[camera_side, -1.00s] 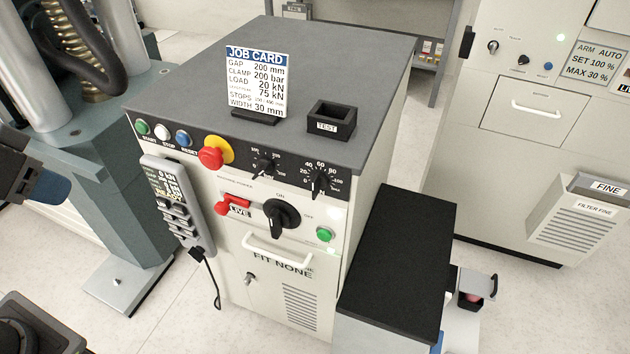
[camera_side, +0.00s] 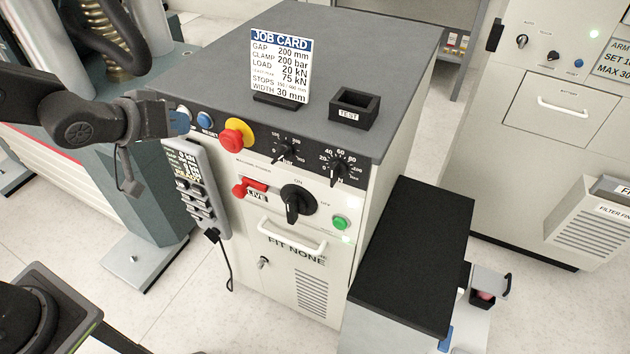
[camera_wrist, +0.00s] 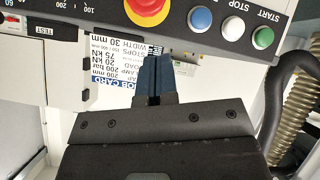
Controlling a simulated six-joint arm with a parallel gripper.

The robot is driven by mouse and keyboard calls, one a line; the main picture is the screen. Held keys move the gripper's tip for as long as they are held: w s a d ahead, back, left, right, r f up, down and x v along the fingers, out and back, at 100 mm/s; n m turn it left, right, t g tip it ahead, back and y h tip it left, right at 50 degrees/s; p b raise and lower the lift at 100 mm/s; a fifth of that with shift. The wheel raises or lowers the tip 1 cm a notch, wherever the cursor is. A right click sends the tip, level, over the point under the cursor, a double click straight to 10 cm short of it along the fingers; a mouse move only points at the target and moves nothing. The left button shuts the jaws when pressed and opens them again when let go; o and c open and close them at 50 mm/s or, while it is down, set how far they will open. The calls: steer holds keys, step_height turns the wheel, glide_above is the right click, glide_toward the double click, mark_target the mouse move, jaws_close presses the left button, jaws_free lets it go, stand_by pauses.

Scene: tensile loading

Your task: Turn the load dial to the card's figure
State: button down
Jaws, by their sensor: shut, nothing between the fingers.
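The job card (camera_side: 281,66) stands upright on the cabinet top and reads LOAD 20 kN, with a 75 kN line below. The right-hand dial (camera_side: 338,169) on the sloped panel has a scale with 40, 60 and 80 and a black knob; its exact setting is too small to read. Another black dial (camera_side: 285,151) sits to its left. My gripper (camera_side: 184,119) is at the panel's left end, well left of both dials, over the start and stop button area in the side view. In the wrist view its blue fingers (camera_wrist: 154,72) are shut and empty.
A red emergency knob (camera_side: 234,137) and blue reset button (camera_side: 205,119) lie between my gripper and the dials. The TEST box (camera_side: 354,107) stands behind the dials. A rotary switch (camera_side: 297,200) and pendant (camera_side: 196,190) are below. Space before the dials is clear.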

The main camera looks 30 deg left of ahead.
steer(key=w+d+f+n+t+h, duration=0.1)
steer(key=w+d+f+t+h, duration=0.1)
steer(key=w+d+f+h, duration=0.25)
steer(key=n+h, duration=0.4)
steer(key=h, duration=0.3)
glide_toward(336, 173)
steer(key=w+d+f, duration=0.2)
steer(key=w, duration=0.3)
steer(key=shift+d, duration=0.9)
